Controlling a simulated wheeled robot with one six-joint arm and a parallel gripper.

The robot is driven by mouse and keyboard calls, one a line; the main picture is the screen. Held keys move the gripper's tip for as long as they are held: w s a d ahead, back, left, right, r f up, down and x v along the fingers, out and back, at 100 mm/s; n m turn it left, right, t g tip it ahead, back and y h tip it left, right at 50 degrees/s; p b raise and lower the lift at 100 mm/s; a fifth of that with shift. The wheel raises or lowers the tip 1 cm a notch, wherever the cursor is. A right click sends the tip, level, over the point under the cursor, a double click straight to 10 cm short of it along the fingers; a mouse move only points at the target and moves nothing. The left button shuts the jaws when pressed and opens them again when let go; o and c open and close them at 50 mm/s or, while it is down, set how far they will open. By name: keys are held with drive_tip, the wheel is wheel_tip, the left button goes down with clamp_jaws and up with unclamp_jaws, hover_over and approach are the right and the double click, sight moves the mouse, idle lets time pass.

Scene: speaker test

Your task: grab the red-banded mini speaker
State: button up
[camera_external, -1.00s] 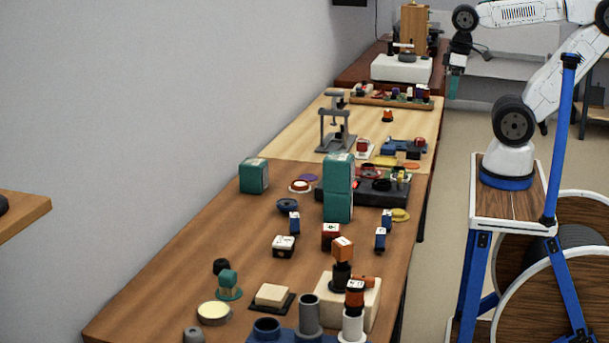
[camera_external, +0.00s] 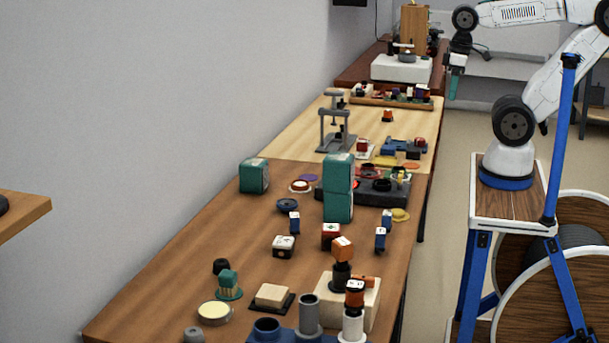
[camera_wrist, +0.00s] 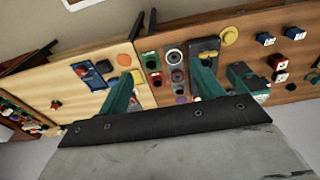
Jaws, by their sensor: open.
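A small red box with a pale top (camera_external: 331,236) stands on the near brown table, just in front of the tall teal boxes. It looks like the red-banded mini speaker, but the band is too small to make out surely. It also shows near the right edge of the wrist view (camera_wrist: 278,62). My gripper (camera_external: 456,72) hangs high beyond the table's right edge, far from that box. In the wrist view my gripper (camera_wrist: 163,70) has its teal fingers spread wide with nothing held between them.
Teal boxes (camera_external: 338,188) stand stacked behind the red box. A black tray (camera_external: 364,197) lies behind.

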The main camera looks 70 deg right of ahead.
sight(334, 227)
drive_tip(key=shift+r, duration=0.1)
wheel_tip(334, 227, up, 4)
drive_tip(key=w+a+r+n+t+y, duration=0.1)
drive_tip(key=w+a+r+t+y, duration=0.2)
drive_tip(key=w+a, duration=0.65)
drive_tip(key=w+a+r+n+t+y, duration=0.25)
drive_tip(key=w+a, duration=0.25)
drive_tip(key=a, duration=1)
drive_tip(key=w+a+r+n+t+y, duration=0.1)
drive_tip(key=w+a+r+t+y, duration=0.2)
drive_tip(key=w+a, duration=0.7)
drive_tip(key=s+a+f+m+t+h, duration=0.2)
drive_tip(key=s+a+f+h, duration=0.4)
drive_tip(key=s+a+f, duration=0.15)
drive_tip(key=f, duration=2.7)
drive_tip(key=shift+w+d+f, duration=0.1)
drive_tip(key=shift+w+d, duration=0.05)
drive_tip(key=shift+w, duration=0.1)
drive_tip(key=x, duration=0.8)
drive_tip(key=shift+s, duration=0.1)
drive_tip(key=c, duration=1.1)
